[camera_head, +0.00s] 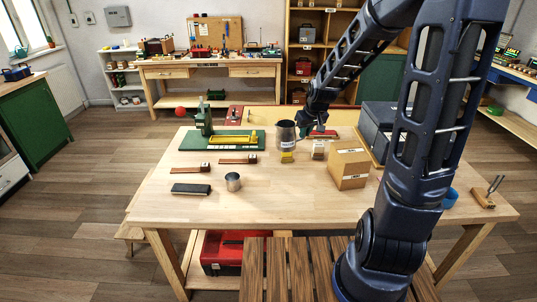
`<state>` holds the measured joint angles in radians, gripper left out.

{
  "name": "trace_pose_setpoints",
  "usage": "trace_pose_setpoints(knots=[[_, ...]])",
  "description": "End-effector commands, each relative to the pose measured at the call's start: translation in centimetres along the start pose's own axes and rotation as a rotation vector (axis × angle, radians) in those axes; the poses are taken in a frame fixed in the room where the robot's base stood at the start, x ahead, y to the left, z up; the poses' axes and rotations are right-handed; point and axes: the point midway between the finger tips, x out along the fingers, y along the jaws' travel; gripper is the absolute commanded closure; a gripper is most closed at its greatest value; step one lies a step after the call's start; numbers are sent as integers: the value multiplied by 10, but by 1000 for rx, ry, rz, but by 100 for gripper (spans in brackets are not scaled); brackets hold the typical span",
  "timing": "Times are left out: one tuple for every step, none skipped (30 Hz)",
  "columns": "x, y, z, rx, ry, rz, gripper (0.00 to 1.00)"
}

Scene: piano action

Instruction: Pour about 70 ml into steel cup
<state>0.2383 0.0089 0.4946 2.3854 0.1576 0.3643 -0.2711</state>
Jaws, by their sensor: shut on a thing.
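The small steel cup (233,182) stands upright on the near left part of the wooden table. A larger grey metal jug (286,134) is at the middle of the table's far side and looks about upright. My gripper (301,131) is shut on the jug from its right side. The jug appears to be behind and to the right of the cup, apart from it. I cannot see the liquid in either vessel. The fingers are small and partly hidden at the jug.
A cardboard box (349,164) stands right of the jug, with small labelled blocks (318,150) beside it. A green board with a yellow part (229,140) lies at the back left. A dark block (190,189) lies left of the cup. The table front is clear.

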Motion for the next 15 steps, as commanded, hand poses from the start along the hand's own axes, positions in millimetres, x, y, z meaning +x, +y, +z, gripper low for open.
trace_pose_setpoints(knots=[[0, -1, -2, -5, 1, -3, 100], [1, -2, -3, -12, 1, -6, 100], [2, -3, -6, -24, 0, -12, 100], [3, -5, -8, -34, 0, -17, 100], [5, -7, -11, -49, 0, -24, 100], [7, -9, -16, -70, 0, -33, 100], [10, -12, -19, -90, -1, -41, 100], [12, -14, -23, -111, -1, -50, 100], [16, -19, -29, -140, -1, -64, 100], [18, -22, -33, -162, -2, -74, 100], [21, -25, -37, -185, -3, -84, 100], [24, -29, -43, -216, -2, -97, 100], [27, -32, -47, -238, -3, -107, 100], [30, -36, -50, -261, -3, -116, 100], [33, -40, -56, -290, -2, -128, 100]])
